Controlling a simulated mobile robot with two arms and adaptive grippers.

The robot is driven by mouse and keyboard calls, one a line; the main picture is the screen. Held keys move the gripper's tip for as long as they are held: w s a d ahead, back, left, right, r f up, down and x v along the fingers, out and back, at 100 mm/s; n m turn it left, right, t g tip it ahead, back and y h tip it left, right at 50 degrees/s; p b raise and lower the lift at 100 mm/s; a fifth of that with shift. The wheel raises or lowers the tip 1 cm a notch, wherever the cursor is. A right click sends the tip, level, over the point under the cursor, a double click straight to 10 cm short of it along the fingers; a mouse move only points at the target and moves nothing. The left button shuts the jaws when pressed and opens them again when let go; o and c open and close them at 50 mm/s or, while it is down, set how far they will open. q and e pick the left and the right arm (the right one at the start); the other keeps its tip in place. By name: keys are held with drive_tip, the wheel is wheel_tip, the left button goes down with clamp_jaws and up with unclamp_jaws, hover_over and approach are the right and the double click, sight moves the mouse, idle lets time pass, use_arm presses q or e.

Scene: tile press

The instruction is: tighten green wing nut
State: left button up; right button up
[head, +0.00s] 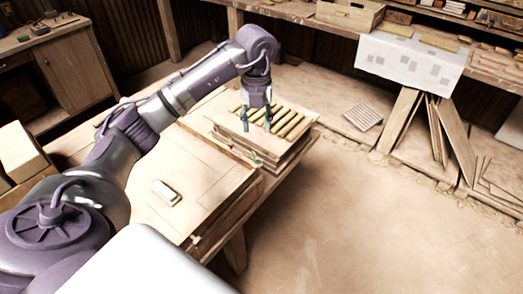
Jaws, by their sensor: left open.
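A wooden press (290,150), a stack of boards with a slatted top, stands at the far end of the workbench. My left gripper (256,122) hangs from above over the near left part of the slatted top, pointing down. Its two fingers are apart, and I see nothing held between them. Small greenish specks show at the press's near side and by the fingers. They are too small to tell which is the green wing nut. My right gripper is not in view.
The workbench (200,165) carries a small pale block (166,192) on its nearer part. A slatted panel (362,116) lies on the floor beyond the press. A bench with a white cloth (411,68) and leaning boards stands behind. The floor to the right is clear.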

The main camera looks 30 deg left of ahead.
use_arm(q)
drive_tip(key=p, duration=0.1)
hover_over(257, 159)
drive_tip(key=f, duration=0.5)
drive_tip(key=shift+s+d+f, duration=0.1)
drive_tip(key=shift+s+f, duration=0.05)
drive_tip(key=shift+s, duration=0.1)
wheel_tip(257, 159, down, 6)
drive_tip(key=shift+w+f+p, duration=0.15)
drive_tip(key=shift+f+p, duration=0.05)
drive_tip(key=shift+p, duration=0.4)
drive_tip(key=shift+f, duration=0.4)
drive_tip(key=shift+c, duration=0.6)
clamp_jaws()
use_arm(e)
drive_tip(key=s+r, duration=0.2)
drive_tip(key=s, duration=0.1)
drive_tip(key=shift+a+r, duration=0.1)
